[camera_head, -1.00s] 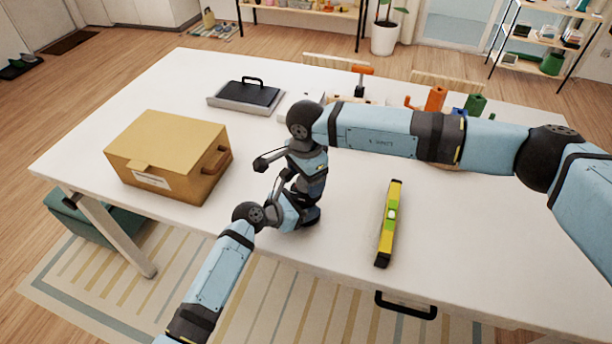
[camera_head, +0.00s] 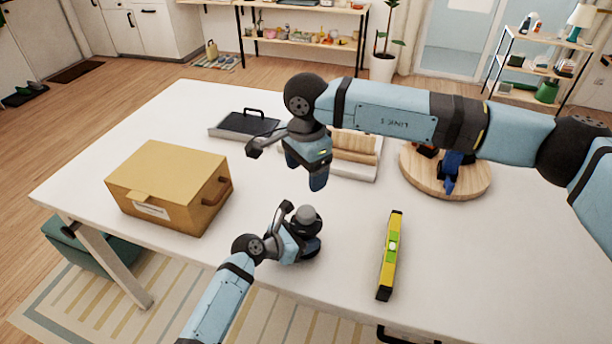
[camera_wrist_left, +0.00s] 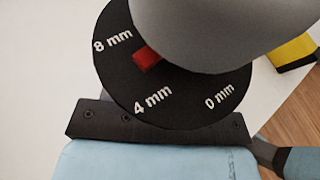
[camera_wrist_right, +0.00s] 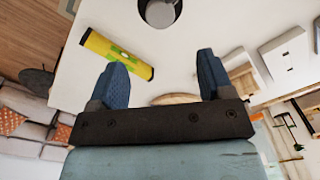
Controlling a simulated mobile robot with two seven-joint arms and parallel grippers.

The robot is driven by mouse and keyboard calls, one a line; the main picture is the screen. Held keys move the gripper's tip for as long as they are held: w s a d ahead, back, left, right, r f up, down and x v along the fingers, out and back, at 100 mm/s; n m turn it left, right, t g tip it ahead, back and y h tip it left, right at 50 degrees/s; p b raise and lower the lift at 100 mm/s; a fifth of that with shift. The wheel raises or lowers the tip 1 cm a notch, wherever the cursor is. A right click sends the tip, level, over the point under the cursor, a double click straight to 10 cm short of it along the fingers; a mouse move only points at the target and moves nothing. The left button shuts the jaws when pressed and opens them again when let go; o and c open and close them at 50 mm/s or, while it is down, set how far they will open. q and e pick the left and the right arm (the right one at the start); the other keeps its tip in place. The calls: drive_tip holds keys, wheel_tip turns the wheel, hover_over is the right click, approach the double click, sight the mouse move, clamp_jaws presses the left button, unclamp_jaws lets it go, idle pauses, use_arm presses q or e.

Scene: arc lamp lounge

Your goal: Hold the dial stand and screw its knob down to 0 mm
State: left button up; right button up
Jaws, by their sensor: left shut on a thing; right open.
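The dial stand shows in the left wrist view as a black disc (camera_wrist_left: 185,105) marked 8 mm, 4 mm and 0 mm. Its red pointer (camera_wrist_left: 147,58) lies between 8 mm and 4 mm. The grey knob (camera_wrist_left: 215,30) covers the disc's upper part; it also shows in the head view (camera_head: 307,215) and at the top of the right wrist view (camera_wrist_right: 160,12). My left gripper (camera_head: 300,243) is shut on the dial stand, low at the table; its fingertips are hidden. My right gripper (camera_head: 306,172) is open and empty, raised above the knob and apart from it.
A yellow spirit level (camera_head: 390,255) lies right of the stand. A tan box (camera_head: 165,185) stands left. Behind are a dark-topped tray (camera_head: 245,125), a tray with wooden rolls (camera_head: 357,150) and a round wooden board (camera_head: 475,183), partly behind my right arm. The front right table is clear.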

drive_tip(key=shift+f, duration=0.1)
drive_tip(key=n+t+y, duration=0.2)
drive_tip(key=n+y, duration=1.1)
drive_tip(key=n, duration=1.4)
approach(309, 212)
drive_tip(key=x, duration=1)
drive_tip(key=shift+w+a+f, duration=0.1)
drive_tip(key=shift+a+f, duration=0.05)
drive_tip(key=shift+a, duration=0.2)
